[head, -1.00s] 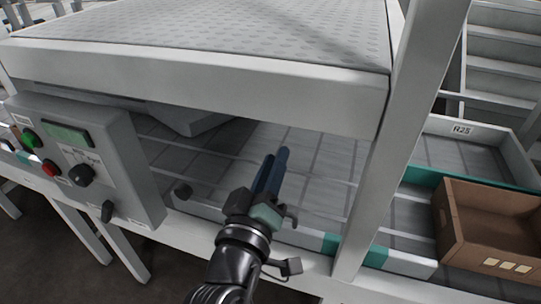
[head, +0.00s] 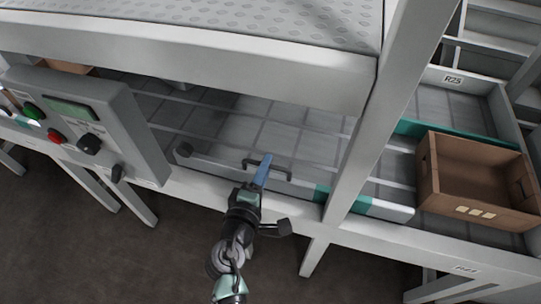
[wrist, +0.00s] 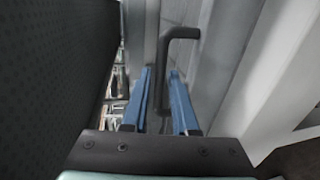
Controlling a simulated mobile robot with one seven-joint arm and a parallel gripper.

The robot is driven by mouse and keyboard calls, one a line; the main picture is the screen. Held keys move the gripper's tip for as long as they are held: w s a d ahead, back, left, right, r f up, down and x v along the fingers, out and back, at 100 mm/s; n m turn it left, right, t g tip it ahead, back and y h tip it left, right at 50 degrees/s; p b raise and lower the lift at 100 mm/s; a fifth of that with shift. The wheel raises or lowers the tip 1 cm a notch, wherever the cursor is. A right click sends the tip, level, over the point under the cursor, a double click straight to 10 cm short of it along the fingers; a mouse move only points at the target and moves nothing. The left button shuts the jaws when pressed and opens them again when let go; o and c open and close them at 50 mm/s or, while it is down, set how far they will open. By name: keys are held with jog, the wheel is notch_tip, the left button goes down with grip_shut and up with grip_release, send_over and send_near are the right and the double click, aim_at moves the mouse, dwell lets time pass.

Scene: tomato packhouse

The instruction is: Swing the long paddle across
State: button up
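A grey control box (head: 95,125) with buttons and knobs stands at left. A white post (head: 375,115) rises right of my gripper, and a dimpled deck (head: 250,15) overhangs the belt (head: 300,140). A brown carton (head: 470,180) sits at right.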

jog(key=shift+x, duration=2.25)
grip_shut()
